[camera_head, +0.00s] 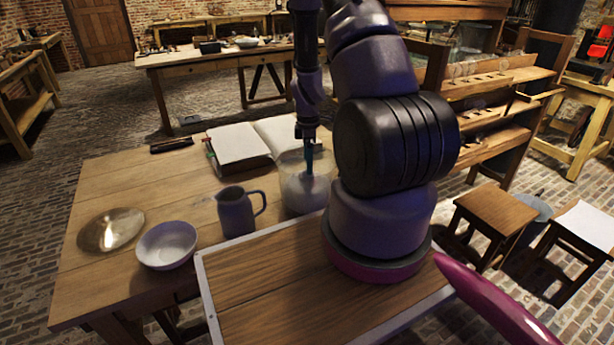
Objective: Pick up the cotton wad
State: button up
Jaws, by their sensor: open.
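A clear glass jar (303,202) stands on the wooden table, just beyond the board in front of my arm. A pale, whitish mass shows through its wall; I cannot tell for certain that this is the cotton wad. My gripper (308,168) points straight down at the jar's mouth, with its dark bluish tips at or inside the rim. It is open, seen nearly edge-on, and the gap between its fingers is hard to make out. No other thing that looks like a cotton wad shows.
A dark jug (237,213) stands close left of the jar. The table's left middle is clear.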

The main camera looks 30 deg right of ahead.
jog(key=f, duration=0.5)
jog(key=shift+w+f, duration=0.15)
jog(key=shift+w, duration=0.25)
grip_shut()
notch_tip(320, 180, up, 10)
jog(key=shift+r, duration=0.1)
dwell(0.3)
